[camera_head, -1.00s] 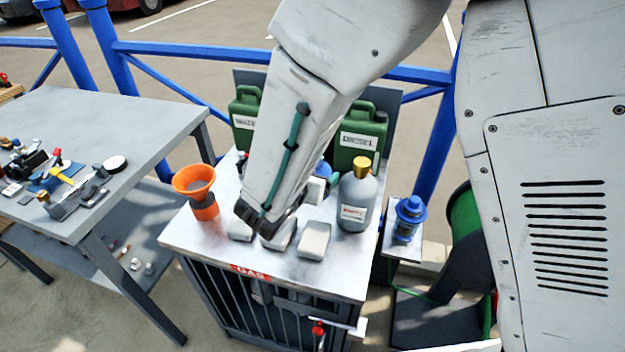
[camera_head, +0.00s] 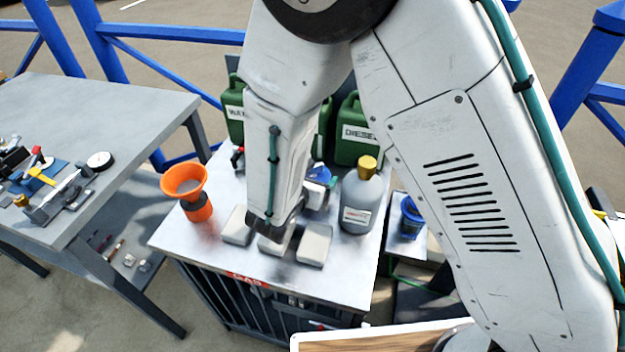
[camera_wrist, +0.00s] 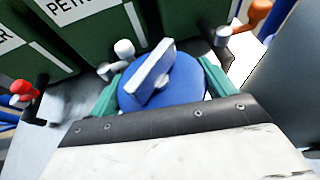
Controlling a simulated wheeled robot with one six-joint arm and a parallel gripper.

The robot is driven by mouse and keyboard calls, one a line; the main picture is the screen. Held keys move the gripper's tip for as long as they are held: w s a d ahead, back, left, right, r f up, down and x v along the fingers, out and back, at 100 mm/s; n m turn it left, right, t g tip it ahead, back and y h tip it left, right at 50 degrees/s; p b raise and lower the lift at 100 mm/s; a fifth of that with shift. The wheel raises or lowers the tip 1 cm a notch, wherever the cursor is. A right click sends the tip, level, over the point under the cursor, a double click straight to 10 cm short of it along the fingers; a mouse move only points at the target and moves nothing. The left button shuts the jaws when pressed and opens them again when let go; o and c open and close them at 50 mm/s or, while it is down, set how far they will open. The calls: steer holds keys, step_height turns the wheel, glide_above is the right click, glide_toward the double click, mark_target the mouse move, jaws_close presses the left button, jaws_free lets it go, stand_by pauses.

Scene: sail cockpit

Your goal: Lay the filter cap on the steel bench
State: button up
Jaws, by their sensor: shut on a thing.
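The blue filter cap (camera_wrist: 165,85), round with a pale flat bar across it, is between the teal fingers of my gripper (camera_wrist: 160,92) in the wrist view. My gripper is shut on it. In the head view a bit of the blue cap (camera_head: 319,175) shows beside my arm, over the cabinet top in front of the green cans; my fingers are mostly hidden there. The steel bench, which I take to be the grey table (camera_head: 95,100), stands at the left, apart from my gripper.
Tools (camera_head: 45,185) lie on the grey table's near part. The cabinet top (camera_head: 180,240) holds an orange funnel (camera_head: 187,185), pale blocks (camera_head: 314,243), a grey bottle (camera_head: 358,200) and green cans (camera_head: 358,130). A blue filter (camera_head: 411,215) stands to the right. Blue rails run behind.

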steer(key=shift+f, duration=0.55)
steer(key=o, duration=0.8)
steer(key=shift+f, duration=0.1)
steer(key=shift+s+a+r, duration=0.15)
steer(key=shift+s+r, duration=0.1)
steer(key=shift+s, duration=0.05)
steer(key=v, duration=1.1)
steer(key=shift+s+a, duration=0.1)
steer(key=shift+s, duration=0.1)
